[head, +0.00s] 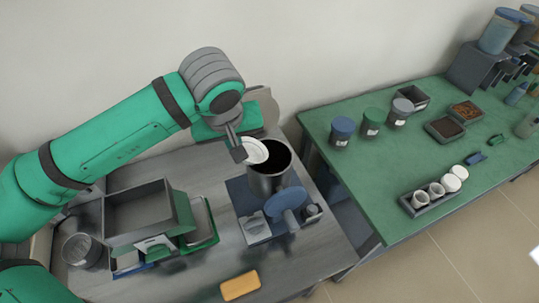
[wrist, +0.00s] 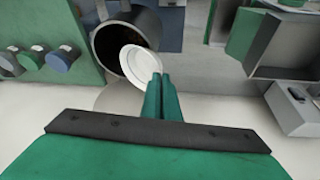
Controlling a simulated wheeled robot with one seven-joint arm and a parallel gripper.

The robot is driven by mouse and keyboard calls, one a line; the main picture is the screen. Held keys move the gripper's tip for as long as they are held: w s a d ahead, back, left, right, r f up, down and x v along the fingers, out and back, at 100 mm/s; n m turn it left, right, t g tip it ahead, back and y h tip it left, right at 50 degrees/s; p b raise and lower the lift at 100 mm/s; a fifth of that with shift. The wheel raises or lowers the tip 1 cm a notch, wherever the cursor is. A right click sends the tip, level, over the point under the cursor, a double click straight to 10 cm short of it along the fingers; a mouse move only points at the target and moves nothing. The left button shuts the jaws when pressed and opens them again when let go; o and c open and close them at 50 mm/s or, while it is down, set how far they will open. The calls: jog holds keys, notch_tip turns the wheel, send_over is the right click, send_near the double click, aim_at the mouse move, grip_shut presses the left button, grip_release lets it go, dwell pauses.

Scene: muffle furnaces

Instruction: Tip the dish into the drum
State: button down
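The drum (head: 268,178) is a dark grey metal cylinder with an open top, standing on a blue base on the grey table. In the wrist view the drum (wrist: 103,44) is at the upper left, its inside dark. My gripper (head: 241,151) is shut on the rim of a white dish (head: 256,151) at the drum's left rim. In the wrist view the gripper (wrist: 157,88) holds the dish (wrist: 136,63) in front of the drum's mouth. The dish is tilted in the head view. I cannot tell whether anything is in it or whether it touches the drum.
A grey open box (head: 140,212) and a wire basket (head: 81,250) are at the left. A blue round-topped device (head: 286,200) stands just in front of the drum. A yellow sponge (head: 240,286) lies at the front edge. The green table (head: 420,165) at the right holds jars and trays.

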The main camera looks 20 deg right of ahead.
jog(key=shift+f, duration=0.1)
dwell(0.3)
jog(key=shift+a+f+n+h, duration=0.15)
jog(key=shift+a+f+h, duration=0.2)
jog(key=shift+h, duration=0.35)
jog(key=shift+a+f+n+h, duration=0.1)
jog(key=shift+f+h, duration=0.3)
jog(key=shift+h, duration=0.3)
jog(key=shift+a+f+n+h, duration=0.15)
jog(key=shift+a+f+h, duration=0.2)
jog(key=shift+h, duration=0.35)
jog(key=shift+f+h, duration=0.25)
jog(key=shift+h, duration=0.05)
jog(key=shift+r, duration=2.5)
